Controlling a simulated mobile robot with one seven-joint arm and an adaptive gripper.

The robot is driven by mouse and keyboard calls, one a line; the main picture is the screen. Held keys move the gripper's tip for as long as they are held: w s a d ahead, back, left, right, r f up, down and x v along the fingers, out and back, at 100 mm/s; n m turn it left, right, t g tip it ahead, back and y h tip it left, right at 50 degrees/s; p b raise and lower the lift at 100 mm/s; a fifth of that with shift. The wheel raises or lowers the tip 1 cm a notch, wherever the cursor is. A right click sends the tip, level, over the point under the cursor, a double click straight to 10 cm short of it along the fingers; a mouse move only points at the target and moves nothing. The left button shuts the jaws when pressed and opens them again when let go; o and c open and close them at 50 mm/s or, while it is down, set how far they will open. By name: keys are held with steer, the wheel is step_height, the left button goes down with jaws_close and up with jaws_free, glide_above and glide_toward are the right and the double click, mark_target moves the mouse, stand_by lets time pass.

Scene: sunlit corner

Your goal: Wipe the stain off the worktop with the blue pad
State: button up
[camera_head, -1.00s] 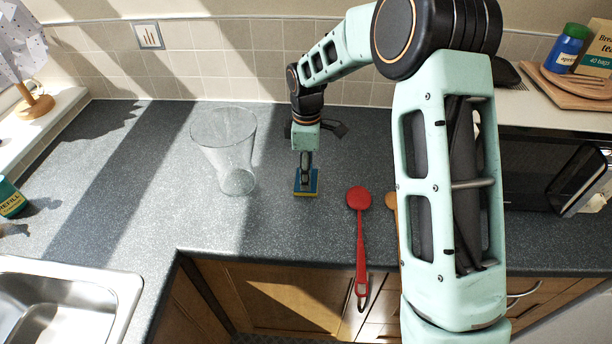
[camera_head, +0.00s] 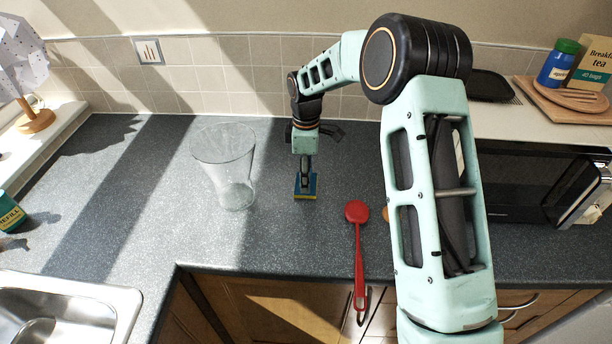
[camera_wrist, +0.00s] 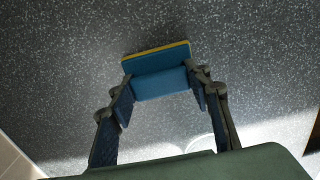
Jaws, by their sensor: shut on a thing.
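The blue pad (camera_head: 306,189) has a thin yellow layer along its lower edge and is on or just above the grey speckled worktop (camera_head: 270,235). My gripper (camera_head: 306,172) points down from above and is shut on the pad. In the wrist view the pad (camera_wrist: 158,68) sits between the two fingers of my gripper (camera_wrist: 163,88). No stain can be made out in either current view; the pad or my arm may hide it.
A clear glass vase (camera_head: 225,165) stands close left of the pad. A red spoon (camera_head: 357,240) lies to the right, its handle over the front edge. A sink (camera_head: 120,300) is front left, a microwave (camera_head: 530,185) right.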

steer(key=shift+r+p, duration=1.85)
steer(key=shift+r, duration=1.2)
steer(key=shift+r+p, duration=0.85)
steer(key=shift+r, duration=0.7)
steer(key=shift+f, duration=0.1)
